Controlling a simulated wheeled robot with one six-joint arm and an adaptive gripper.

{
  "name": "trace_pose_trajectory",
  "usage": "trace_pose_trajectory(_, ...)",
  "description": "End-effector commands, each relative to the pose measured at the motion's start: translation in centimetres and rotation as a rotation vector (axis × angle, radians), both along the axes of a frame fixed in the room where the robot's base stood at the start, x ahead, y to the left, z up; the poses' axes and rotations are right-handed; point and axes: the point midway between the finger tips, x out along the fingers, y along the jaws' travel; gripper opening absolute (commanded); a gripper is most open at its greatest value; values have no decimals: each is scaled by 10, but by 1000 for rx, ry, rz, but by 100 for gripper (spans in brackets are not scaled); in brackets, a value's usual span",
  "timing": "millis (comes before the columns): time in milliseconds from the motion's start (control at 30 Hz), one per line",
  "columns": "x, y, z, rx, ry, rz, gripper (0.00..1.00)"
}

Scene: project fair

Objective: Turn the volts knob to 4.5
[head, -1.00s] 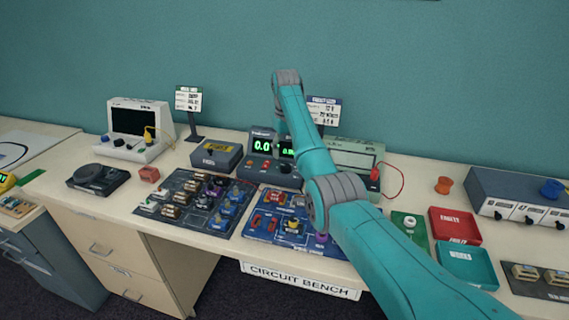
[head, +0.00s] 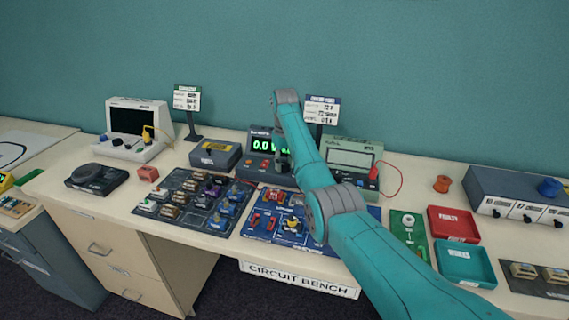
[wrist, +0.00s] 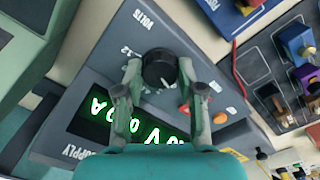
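The power supply (head: 248,166) stands at the back of the bench, with a green display reading 0.0 V; the display (wrist: 130,118) appears upside down in the wrist view. The black volts knob (wrist: 159,66) lies on its sloped front, near the VOLTS lettering and a 12 mark. A small white mark shows on the knob's edge. My gripper (wrist: 160,74) is open, with one finger on each side of the knob. Narrow gaps seem to show between fingers and knob; contact is not clear. In the head view my arm hides most of the knob.
Red and orange buttons (wrist: 219,118) sit beside the knob. A green meter (head: 350,147) with a red lead stands right of the supply. A blue component board (head: 259,224) and a dark one (head: 168,182) lie in front. Red (head: 453,214) and teal trays are further right.

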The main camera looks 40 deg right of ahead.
Motion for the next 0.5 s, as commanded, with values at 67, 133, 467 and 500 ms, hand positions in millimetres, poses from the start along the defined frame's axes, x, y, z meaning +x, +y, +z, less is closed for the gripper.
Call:
trace_pose_trajectory(67, 0, 0, 0, 0, 0, 0, 3)
trace_pose_trajectory(133, 0, 0, 0, 0, 0, -1, 3)
trace_pose_trajectory(467, 0, 0, 0, 0, 1, -83, 3)
trace_pose_trajectory(500, 0, 0, 0, 0, 1, -105, 3)
